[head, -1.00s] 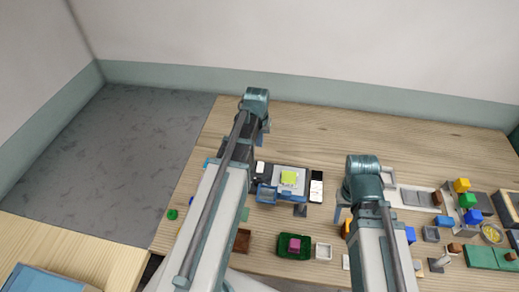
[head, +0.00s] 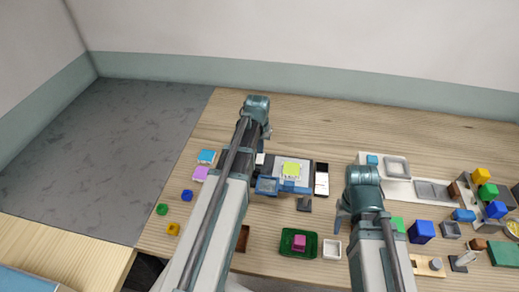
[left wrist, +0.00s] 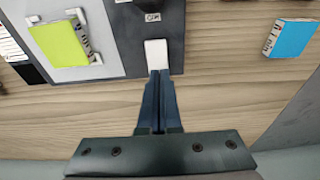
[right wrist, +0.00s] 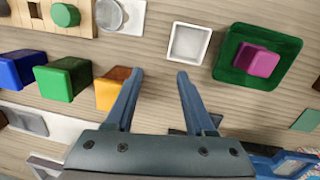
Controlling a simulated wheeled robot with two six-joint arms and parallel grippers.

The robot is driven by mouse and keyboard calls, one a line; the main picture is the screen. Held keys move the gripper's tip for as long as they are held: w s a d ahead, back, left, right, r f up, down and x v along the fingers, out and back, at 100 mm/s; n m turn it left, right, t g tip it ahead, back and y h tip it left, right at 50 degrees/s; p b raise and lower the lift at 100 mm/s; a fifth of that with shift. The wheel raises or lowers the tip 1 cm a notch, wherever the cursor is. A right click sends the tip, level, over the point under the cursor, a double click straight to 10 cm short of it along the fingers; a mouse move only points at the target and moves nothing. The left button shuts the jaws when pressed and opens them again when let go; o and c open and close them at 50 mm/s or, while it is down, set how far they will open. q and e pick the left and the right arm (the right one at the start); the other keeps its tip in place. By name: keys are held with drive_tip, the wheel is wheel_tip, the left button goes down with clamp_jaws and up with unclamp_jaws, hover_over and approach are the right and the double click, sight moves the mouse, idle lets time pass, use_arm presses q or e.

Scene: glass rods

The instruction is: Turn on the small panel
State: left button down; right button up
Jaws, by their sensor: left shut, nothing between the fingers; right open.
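The small panel (left wrist: 118,25) is a dark grey plate in the left wrist view, with a white switch piece (left wrist: 156,52) near its edge and a small label (left wrist: 153,17) that I cannot read surely. My left gripper (left wrist: 157,73) is shut and empty, its tips right at the white piece; whether they touch it I cannot tell. In the head view the white piece (head: 260,158) shows beside my left arm, which hides part of the panel. My right gripper (right wrist: 155,74) is open and empty above the table, near an orange block and a white square tray.
A yellow-green block (head: 291,169) lies on a light pad right of the panel, with a black-and-white item (head: 321,179) beyond it. A green tray (head: 287,248) holds a magenta block (head: 299,242). Several blocks crowd the right. The table's back is clear.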

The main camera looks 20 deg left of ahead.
use_arm(q)
drive_tip(key=shift+w+f+b, duration=0.1)
drive_tip(key=shift+f+b, duration=0.25)
drive_tip(key=shift+f, duration=0.4)
use_arm(e)
drive_tip(key=shift+f, duration=0.75)
use_arm(q)
drive_tip(key=shift+w+f, duration=0.1)
drive_tip(key=shift+f, duration=0.1)
use_arm(e)
drive_tip(key=shift+f, duration=0.2)
use_arm(q)
drive_tip(key=shift+r, duration=0.1)
drive_tip(key=shift+s, duration=0.2)
drive_tip(key=shift+s+d, duration=0.15)
drive_tip(key=shift+s, duration=0.5)
use_arm(e)
drive_tip(key=shift+r, duration=0.15)
use_arm(q)
drive_tip(key=shift+r, duration=0.15)
use_arm(e)
drive_tip(key=shift+r, duration=0.1)
